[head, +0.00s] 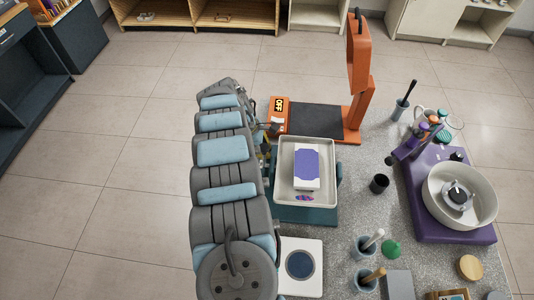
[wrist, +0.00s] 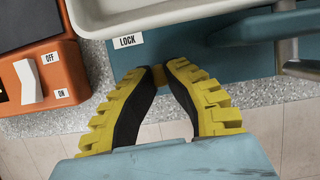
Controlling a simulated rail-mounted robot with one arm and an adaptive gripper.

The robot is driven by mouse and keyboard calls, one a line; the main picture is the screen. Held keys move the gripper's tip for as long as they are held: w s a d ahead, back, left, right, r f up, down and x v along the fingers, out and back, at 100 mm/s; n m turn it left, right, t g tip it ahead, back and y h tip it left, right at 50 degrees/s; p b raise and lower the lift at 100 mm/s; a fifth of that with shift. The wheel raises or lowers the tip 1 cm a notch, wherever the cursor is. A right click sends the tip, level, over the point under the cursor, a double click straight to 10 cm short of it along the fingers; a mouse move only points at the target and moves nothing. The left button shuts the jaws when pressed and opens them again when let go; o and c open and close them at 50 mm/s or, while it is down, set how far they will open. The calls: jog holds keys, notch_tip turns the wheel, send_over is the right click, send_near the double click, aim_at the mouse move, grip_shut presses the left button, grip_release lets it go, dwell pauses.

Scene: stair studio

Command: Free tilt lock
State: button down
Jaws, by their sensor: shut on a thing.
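A white tray (head: 329,196) sits on a teal tilting base (head: 300,215), with a purple-and-white box (head: 307,167) in it. In the wrist view, the teal base (wrist: 210,52) carries a white LOCK label (wrist: 128,41) beneath the tray rim (wrist: 165,14). My gripper (wrist: 160,74) has its yellow-and-black fingers closed together at the base just below that label. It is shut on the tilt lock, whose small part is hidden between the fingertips. In the head view, my gripper (head: 265,147) is at the base's left side, partly hidden by my arm.
An orange device (head: 358,85) with an OFF display stands behind the tray; its switch (wrist: 27,80) is left of my gripper. A purple wheel stand (head: 430,225) is at right. Cups (head: 379,184) and a white square pad (head: 302,285) stand nearby.

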jog(key=shift+a+f+m+b, duration=0.15)
jog(key=shift+f+m+b, duration=0.3)
jog(key=shift+b, duration=0.65)
jog(key=shift+r+m+g+b, duration=0.1)
jog(key=shift+m+g+b, duration=0.2)
jog(key=shift+b, duration=0.3)
jog(key=shift+s+a+r+m+b, duration=0.1)
jog(key=shift+a+r+m+b, duration=0.2)
jog(key=shift+b, duration=0.55)
jog(key=shift+d+f, duration=0.15)
jog(key=c, duration=0.9)
grip_release()
jog(key=shift+c, duration=0.2)
jog(key=shift+r, duration=0.2)
